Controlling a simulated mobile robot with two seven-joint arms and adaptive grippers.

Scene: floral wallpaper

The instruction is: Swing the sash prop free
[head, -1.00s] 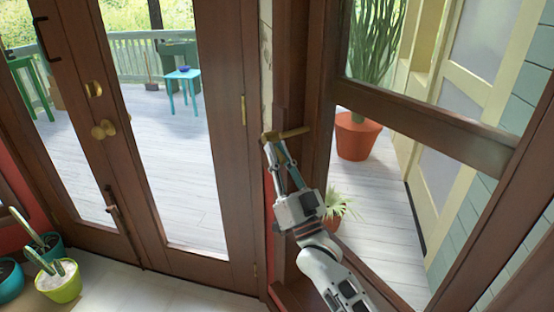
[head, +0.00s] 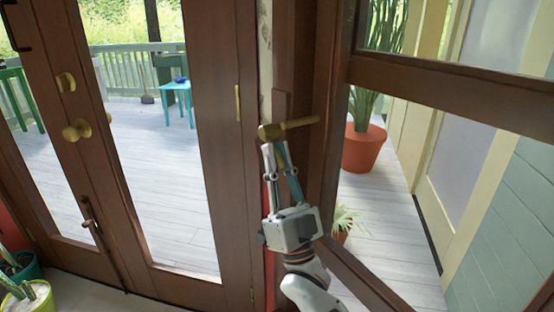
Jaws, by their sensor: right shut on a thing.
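The sash prop appears to be the brass lever (head: 300,123) on the dark wooden window post. It points right and slightly up, with a rounded knob at its left end. My right gripper (head: 275,147) comes up from below, its fingertips at the knob end, shut on the lever. The fingertips partly cover the underside of the knob. The brown window sash (head: 440,88) with glass panes stands to the right of the lever. My left gripper is not in view.
Glazed double doors with brass knobs (head: 77,130) stand at the left. Potted plants (head: 22,285) sit on the floor at lower left. Beyond the glass are a deck, a blue table (head: 177,98) and an orange pot (head: 363,148).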

